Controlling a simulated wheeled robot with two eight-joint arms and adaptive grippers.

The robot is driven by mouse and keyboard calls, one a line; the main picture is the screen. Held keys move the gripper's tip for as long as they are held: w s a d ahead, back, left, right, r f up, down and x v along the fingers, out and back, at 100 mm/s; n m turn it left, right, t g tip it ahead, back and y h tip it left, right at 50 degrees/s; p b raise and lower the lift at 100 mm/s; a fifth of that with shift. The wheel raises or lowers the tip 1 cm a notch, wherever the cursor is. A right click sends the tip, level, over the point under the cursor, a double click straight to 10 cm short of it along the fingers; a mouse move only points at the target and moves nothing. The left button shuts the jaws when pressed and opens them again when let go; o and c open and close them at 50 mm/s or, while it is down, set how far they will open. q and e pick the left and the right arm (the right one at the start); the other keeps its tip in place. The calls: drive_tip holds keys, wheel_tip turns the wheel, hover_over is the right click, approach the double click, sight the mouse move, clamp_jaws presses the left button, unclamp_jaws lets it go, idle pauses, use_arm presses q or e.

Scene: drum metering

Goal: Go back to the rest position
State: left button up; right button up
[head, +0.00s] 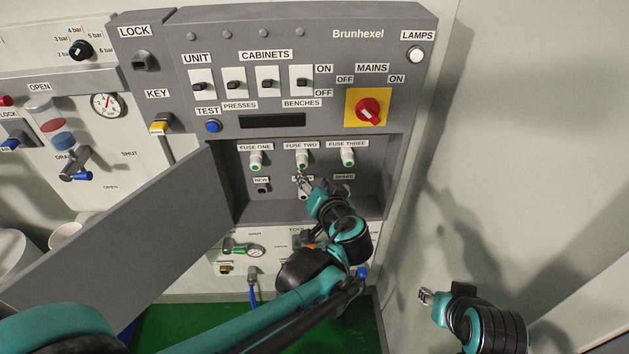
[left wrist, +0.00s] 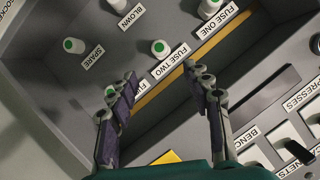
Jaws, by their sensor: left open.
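My left gripper (head: 304,184) is in front of the open fuse compartment, just below the fuse two holder (head: 302,160). In the left wrist view my left gripper (left wrist: 160,70) has its two fingers spread apart with nothing between them. The fuse two holder with its green end (left wrist: 160,47) shows beyond the gap. The left finger partly covers the fuse three holder. My right gripper (head: 425,296) is low at the right, in front of the pale wall, away from the cabinet; its jaw opening is too small to make out.
The fuse door (head: 120,235) hangs open to the left, close beside my left arm. Above are the switches and the red mains knob (head: 368,110).

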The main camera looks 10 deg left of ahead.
idle(0.3)
use_arm(q)
drive_tip(key=s+a+f+g+h, duration=0.2)
drive_tip(key=s+a+f+g, duration=0.25)
drive_tip(key=s+a, duration=0.35)
drive_tip(key=s+d+f+h, duration=0.1)
drive_tip(key=s+f+h, duration=0.1)
drive_tip(key=s, duration=0.3)
drive_tip(key=s+d+f+h, duration=0.1)
drive_tip(key=s+d+h, duration=0.1)
drive_tip(key=s, duration=0.4)
drive_tip(key=shift+f+n+g+h, duration=0.3)
drive_tip(key=shift+f+n+g, duration=0.05)
drive_tip(key=shift+f+n, duration=0.05)
